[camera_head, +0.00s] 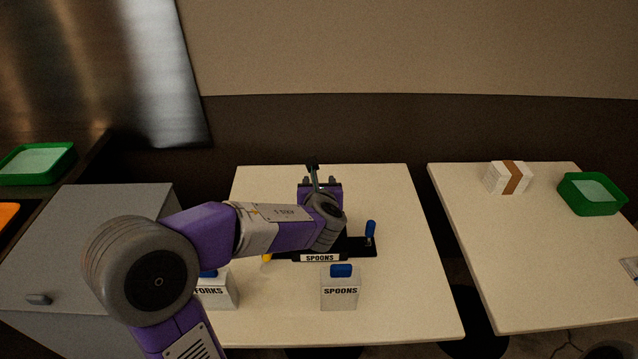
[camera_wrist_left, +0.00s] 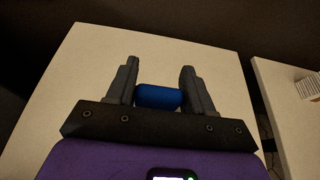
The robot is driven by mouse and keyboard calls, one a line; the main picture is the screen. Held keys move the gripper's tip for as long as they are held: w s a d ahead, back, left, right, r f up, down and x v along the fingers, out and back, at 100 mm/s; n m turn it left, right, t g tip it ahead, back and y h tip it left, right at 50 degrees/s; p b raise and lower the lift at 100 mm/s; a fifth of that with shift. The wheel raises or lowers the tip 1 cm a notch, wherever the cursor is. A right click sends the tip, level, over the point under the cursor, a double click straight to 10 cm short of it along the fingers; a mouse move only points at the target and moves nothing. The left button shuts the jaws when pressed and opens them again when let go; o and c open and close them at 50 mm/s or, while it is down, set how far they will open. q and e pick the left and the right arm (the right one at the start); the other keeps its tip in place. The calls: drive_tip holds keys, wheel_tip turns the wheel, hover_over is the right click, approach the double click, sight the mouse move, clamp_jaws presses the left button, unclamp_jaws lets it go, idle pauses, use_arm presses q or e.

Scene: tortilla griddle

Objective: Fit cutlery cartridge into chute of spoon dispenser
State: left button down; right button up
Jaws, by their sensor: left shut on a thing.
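My left gripper (camera_head: 318,178) reaches over the back of the spoon dispenser (camera_head: 320,258), a black base with a SPOONS label on the front table. In the left wrist view the gripper (camera_wrist_left: 160,68) has a blue rounded handle (camera_wrist_left: 160,97) between its fingers and is shut on it. What hangs from the handle is hidden, so I cannot tell if it sits in the chute. My arm hides most of the dispenser; a blue knob (camera_head: 370,229) shows at its right end. A whitish SPOONS box (camera_head: 340,292) with a blue top stands in front. My right gripper is out of view.
A FORKS box (camera_head: 214,292) stands left, partly behind my arm. A small yellow thing (camera_head: 266,258) shows at the dispenser's left. The right table (camera_head: 530,260) holds a banded white stack (camera_head: 494,179) and a green tray (camera_head: 566,205). The front table's right side is clear.

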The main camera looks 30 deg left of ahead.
use_arm(q)
drive_tip(key=shift+f, duration=0.2)
drive_tip(key=shift+c, duration=1)
unclamp_jaws()
drive_tip(key=shift+s+d+r, duration=0.1)
drive_tip(key=p+v, duration=0.2)
drive_tip(key=v, duration=0.5)
drive_tip(key=shift+s+d, duration=0.15)
drive_tip(key=shift+s, duration=0.15)
drive_tip(key=shift+r, duration=0.1)
idle(0.6)
